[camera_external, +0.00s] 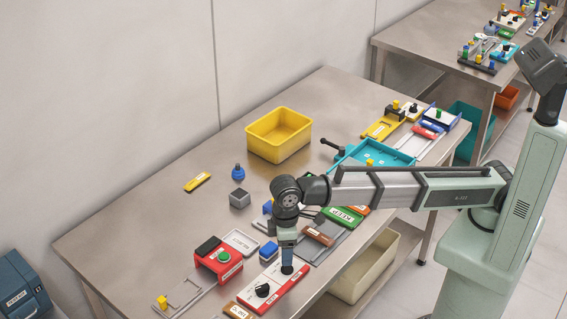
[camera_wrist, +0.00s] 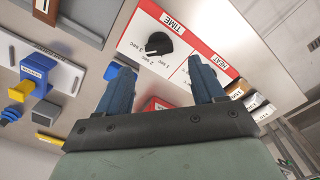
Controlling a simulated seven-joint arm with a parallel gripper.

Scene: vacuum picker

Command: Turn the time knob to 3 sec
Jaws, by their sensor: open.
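The time knob (camera_wrist: 160,43) is black and round with a pointer part, on a white panel with a red border (camera_wrist: 139,20) marked TIME. In the wrist view it appears upside down, with small "sec" labels around it; its pointer is towards the lower left, but I cannot read its label surely.
The HEAT part of the panel is partly hidden behind my right finger. A red box with a green button (camera_external: 222,259) and a blue block (camera_external: 268,252) stand close by. A yellow bin (camera_external: 279,125) stands farther back. The table's left part is mostly clear.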

